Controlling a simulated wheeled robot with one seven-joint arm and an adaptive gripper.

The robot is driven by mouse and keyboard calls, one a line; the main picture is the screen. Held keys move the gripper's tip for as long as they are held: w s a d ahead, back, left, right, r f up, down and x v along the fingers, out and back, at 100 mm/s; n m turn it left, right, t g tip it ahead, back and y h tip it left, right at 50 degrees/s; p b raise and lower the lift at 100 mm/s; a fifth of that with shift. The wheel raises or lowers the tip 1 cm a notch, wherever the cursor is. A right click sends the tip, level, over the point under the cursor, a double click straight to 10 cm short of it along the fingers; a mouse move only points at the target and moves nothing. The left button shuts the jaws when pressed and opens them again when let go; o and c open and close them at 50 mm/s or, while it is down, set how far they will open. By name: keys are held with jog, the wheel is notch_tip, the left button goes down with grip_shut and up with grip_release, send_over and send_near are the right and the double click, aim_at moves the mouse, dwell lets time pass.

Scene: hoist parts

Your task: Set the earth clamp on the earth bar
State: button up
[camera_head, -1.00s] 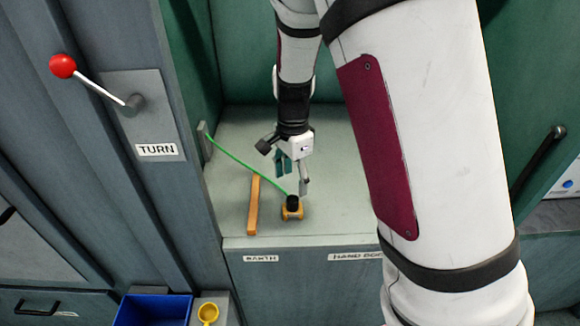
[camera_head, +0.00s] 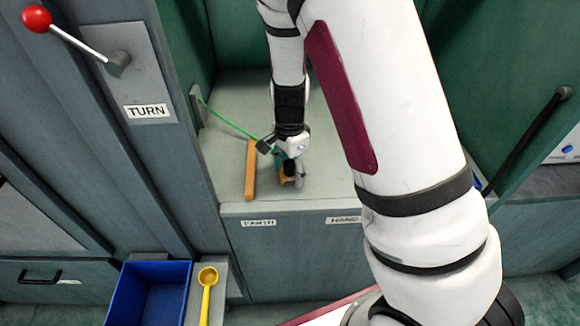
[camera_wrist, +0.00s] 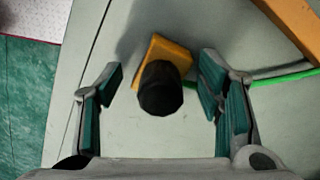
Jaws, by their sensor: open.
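The earth clamp (camera_head: 285,180) is a small yellow-orange block with a black knob on top, standing on the grey shelf. In the wrist view the clamp (camera_wrist: 172,48) shows with its black knob between my fingers. My gripper (camera_wrist: 160,80) is open, with a gap between the knob and each green-padded finger. In the head view my gripper (camera_head: 289,170) points down over the clamp and partly hides it. The earth bar (camera_head: 250,168) is an orange bar lying left of the clamp; its end (camera_wrist: 292,25) shows in the wrist view's upper right corner.
A green cable (camera_head: 228,121) runs from the left wall towards the clamp, passing over the bar. The shelf (camera_head: 230,205) has a front edge with labels below. A blue bin (camera_head: 128,290), a yellow scoop (camera_head: 207,283) and a red-knobbed lever (camera_head: 75,35) are at left.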

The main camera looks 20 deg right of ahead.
aim_at(290, 162)
grip_shut()
jog(key=shift+r+p, duration=1.8)
jog(key=shift+r, duration=0.75)
